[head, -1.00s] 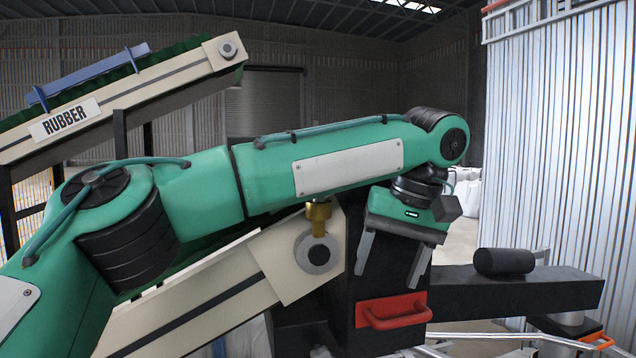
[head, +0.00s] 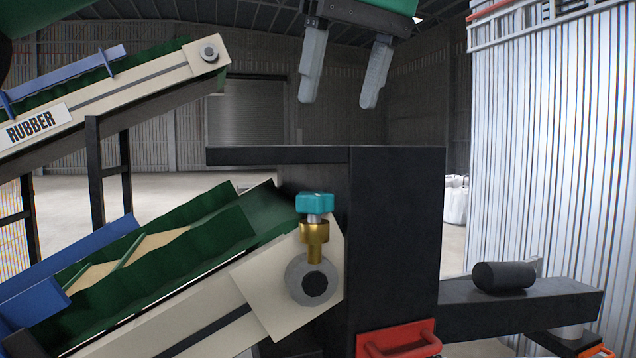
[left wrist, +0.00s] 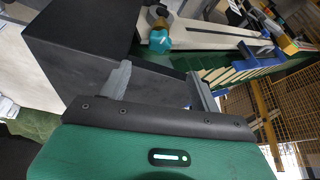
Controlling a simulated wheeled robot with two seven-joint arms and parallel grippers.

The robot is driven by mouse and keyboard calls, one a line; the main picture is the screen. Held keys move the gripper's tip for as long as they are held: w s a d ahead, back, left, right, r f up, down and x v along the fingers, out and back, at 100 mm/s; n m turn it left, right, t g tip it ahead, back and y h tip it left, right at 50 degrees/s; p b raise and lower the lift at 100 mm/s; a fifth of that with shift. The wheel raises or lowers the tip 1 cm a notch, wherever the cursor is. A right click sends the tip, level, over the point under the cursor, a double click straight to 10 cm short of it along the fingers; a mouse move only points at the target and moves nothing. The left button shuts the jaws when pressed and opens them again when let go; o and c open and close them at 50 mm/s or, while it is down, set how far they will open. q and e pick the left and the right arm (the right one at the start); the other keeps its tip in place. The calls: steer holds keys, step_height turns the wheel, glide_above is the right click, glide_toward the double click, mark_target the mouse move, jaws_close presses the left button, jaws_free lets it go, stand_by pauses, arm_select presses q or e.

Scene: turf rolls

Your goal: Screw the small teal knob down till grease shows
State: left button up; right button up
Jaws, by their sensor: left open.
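The small teal knob (head: 314,203) sits on a short silver stem above a brass cup fitting (head: 314,237). The fitting stands upright on the bearing (head: 314,280) at the upper end of the lower conveyor. In the left wrist view the knob (left wrist: 158,38) shows beyond my fingers, between them. No grease can be made out. My left gripper (head: 340,88) is open and empty, fingers pointing down, above and slightly right of the knob, well clear of it. It also shows in the left wrist view (left wrist: 158,85). My right gripper is not in view.
A black box-shaped housing (head: 395,220) with a red handle (head: 398,340) stands right of the knob. The lower conveyor's green belt (head: 170,235) lies left. An upper conveyor marked RUBBER (head: 110,95) is behind. A black roller (head: 503,276) rests on a beam at right.

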mark_target(317, 194)
arm_select(q)
steer(key=x, duration=1.3)
steer(key=shift+w, duration=0.15)
steer(key=shift+d+r, duration=0.1)
steer(key=shift+c, duration=0.6)
steer(key=c, duration=0.9)
steer(key=shift+o, duration=0.2)
steer(key=shift+m, duration=0.3)
